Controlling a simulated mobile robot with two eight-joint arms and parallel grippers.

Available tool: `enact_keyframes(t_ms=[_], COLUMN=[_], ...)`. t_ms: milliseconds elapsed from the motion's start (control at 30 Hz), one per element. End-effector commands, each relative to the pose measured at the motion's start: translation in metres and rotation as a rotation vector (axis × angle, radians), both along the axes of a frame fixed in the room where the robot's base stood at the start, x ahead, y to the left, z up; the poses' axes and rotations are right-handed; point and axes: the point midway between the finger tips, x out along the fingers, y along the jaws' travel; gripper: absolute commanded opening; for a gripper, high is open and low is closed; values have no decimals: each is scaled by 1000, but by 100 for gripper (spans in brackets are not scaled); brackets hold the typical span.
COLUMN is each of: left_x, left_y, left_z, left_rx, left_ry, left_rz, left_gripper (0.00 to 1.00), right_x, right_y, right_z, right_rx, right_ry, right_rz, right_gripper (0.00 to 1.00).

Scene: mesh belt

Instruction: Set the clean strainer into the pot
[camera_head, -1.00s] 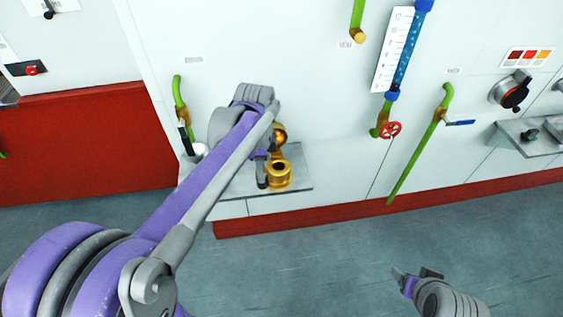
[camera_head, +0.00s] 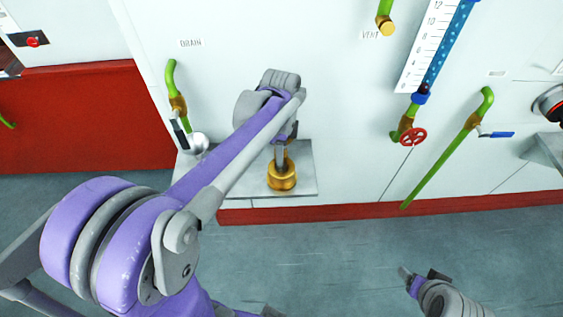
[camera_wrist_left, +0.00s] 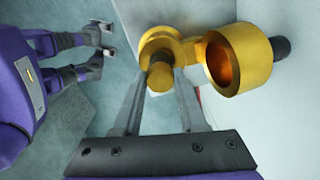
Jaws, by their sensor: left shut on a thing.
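The brass pot (camera_head: 282,181) stands on a grey ledge against the white wall. My left gripper (camera_head: 280,163) points down at its top in the head view. In the left wrist view the left gripper (camera_wrist_left: 160,95) is shut on a brass round-ended piece, apparently the strainer (camera_wrist_left: 160,77), directly over the pot (camera_wrist_left: 160,42). Whether the piece is seated or just above the mouth, I cannot tell. Beside it is a hollow brass cup, apparently the open lid (camera_wrist_left: 240,60), with a dark knob. My right gripper (camera_head: 420,278) is empty and open over the floor.
The grey ledge (camera_head: 304,180) has bare room right of the pot. A green drain pipe (camera_head: 174,90) with a valve is to the left. A red handwheel (camera_head: 413,137) and a blue-handled valve (camera_head: 495,134) are to the right.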

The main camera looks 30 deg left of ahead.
Motion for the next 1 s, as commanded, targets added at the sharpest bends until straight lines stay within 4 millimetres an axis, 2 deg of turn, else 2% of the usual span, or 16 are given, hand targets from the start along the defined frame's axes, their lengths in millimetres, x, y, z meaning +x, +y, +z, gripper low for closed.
enact_keyframes(t_ms=[100,200,567,600,700,733,767,1000], left_x=[-1,-1,0,0,0,0,0,0], left_y=[0,0,0,0,0,0,0,0], left_z=[-25,-39,-40,-40,-40,-40,-40,-39], left_rx=[0,0,0,1,1,1,1,1], left_ry=[5,4,2,1,1,1,1,1], left_rz=[0,0,0,0,0,0,0,0], left_gripper=[0,0,0,46,64,70,71,71], right_x=[-7,-10,-10,-10,-10,-10,-10,-10], right_y=[0,0,0,0,0,0,0,0], right_z=[-18,-29,-29,-29,-28,-28,-28,-28], right_rx=[0,0,0,0,0,0,0,0], right_ry=[13,20,20,20,20,20,20,20], right_rz=[0,0,0,0,0,0,0,0], right_gripper=[71,71,71,71,71,71,71,71])
